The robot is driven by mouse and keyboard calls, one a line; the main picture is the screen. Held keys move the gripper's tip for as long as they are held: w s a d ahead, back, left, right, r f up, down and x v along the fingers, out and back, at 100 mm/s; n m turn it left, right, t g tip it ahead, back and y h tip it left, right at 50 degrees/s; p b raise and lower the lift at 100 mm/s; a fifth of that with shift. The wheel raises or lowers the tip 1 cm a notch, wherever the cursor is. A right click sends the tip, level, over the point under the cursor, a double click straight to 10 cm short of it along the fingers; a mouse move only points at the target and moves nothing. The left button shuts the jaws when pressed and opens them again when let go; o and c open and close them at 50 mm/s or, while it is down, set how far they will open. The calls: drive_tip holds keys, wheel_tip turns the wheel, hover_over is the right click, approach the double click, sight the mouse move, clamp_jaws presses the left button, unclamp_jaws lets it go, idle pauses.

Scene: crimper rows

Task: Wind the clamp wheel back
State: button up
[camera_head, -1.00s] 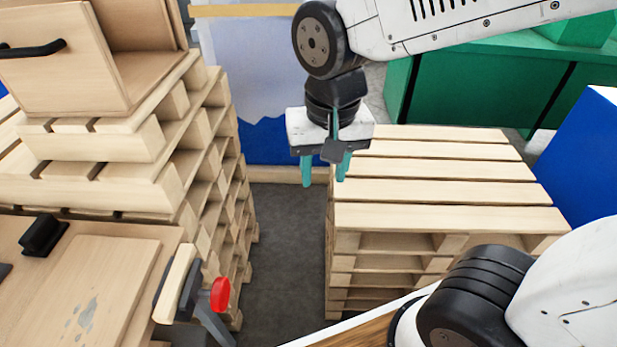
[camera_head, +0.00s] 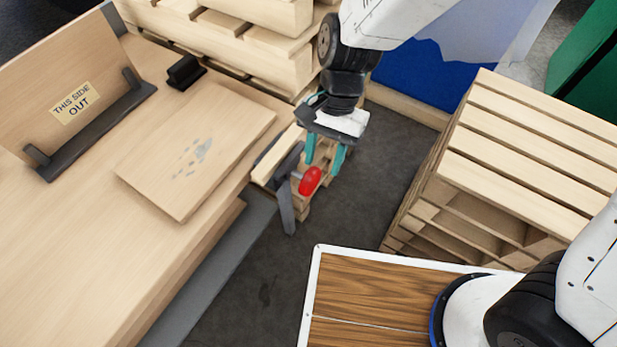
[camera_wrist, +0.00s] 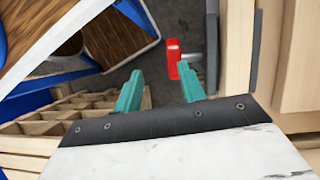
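The clamp wheel is a small red knob (camera_head: 310,181) on a grey metal bracket (camera_head: 286,200) at the workbench edge. It also shows in the wrist view (camera_wrist: 173,59), just beyond my fingertips and near the right one. My gripper (camera_head: 325,165) has teal fingers and hangs above and behind the wheel in the head view. The fingers are apart, with nothing between them. In the wrist view my gripper (camera_wrist: 160,88) is also open. I cannot tell whether a finger touches the wheel. A wooden jaw block (camera_head: 275,160) sits beside the bracket.
The workbench (camera_head: 60,260) holds a stained board (camera_head: 195,150), a black block (camera_head: 184,72) and a stand (camera_head: 95,125) labelled "THIS SIDE OUT". Stacked pallets stand behind (camera_head: 245,40) and at right (camera_head: 545,150). Bare floor (camera_head: 385,170) lies between the bench and the right pallets.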

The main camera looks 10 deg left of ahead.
sight(310, 173)
drive_tip(key=shift+w+a+m+y, duration=0.3)
drive_tip(key=shift+w+a+m, duration=0.1)
drive_tip(key=shift+a, duration=0.35)
drive_tip(key=shift+s+f, duration=0.1)
drive_tip(key=x, duration=0.7)
drive_tip(key=shift+a+f, duration=0.1)
drive_tip(key=shift+f, duration=0.05)
clamp_jaws()
